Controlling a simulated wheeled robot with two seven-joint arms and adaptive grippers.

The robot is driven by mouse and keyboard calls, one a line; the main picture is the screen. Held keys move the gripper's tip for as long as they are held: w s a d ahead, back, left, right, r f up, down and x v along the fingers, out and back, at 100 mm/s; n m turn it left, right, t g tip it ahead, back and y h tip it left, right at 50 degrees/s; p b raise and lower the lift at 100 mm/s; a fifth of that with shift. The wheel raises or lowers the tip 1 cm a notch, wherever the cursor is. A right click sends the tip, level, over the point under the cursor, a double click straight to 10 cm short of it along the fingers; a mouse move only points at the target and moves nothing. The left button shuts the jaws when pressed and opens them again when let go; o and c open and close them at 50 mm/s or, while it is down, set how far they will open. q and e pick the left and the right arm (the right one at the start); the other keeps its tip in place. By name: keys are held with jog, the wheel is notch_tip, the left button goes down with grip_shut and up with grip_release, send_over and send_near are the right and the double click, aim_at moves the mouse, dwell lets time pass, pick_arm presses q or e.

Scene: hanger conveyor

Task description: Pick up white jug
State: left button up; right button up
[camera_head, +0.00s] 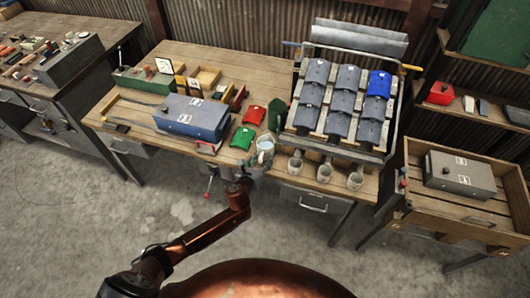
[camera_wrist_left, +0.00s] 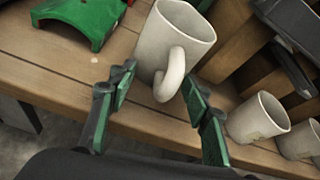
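The white jug (camera_head: 265,146) stands near the front edge of the wooden table, left of several similar cups. In the left wrist view the white jug (camera_wrist_left: 168,38) is just beyond my fingers, with its handle turned towards me. My left gripper (camera_wrist_left: 158,84) is open, its green-padded fingers apart on either side of the handle. I cannot tell whether a finger touches it. In the head view my left gripper (camera_head: 249,170) is at the table's front edge, partly merged with the jug's outline. My right gripper is not in view.
White cups (camera_head: 295,167) stand right of the jug, below a tilted rack (camera_head: 340,145) of grey and blue parts. A green part (camera_head: 242,138) and a red part (camera_head: 254,114) lie left of it. A blue toolbox (camera_head: 192,117) is farther left.

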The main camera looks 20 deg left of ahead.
pick_arm(q)
grip_shut()
dwell(0.3)
jog(key=shift+r, duration=0.1)
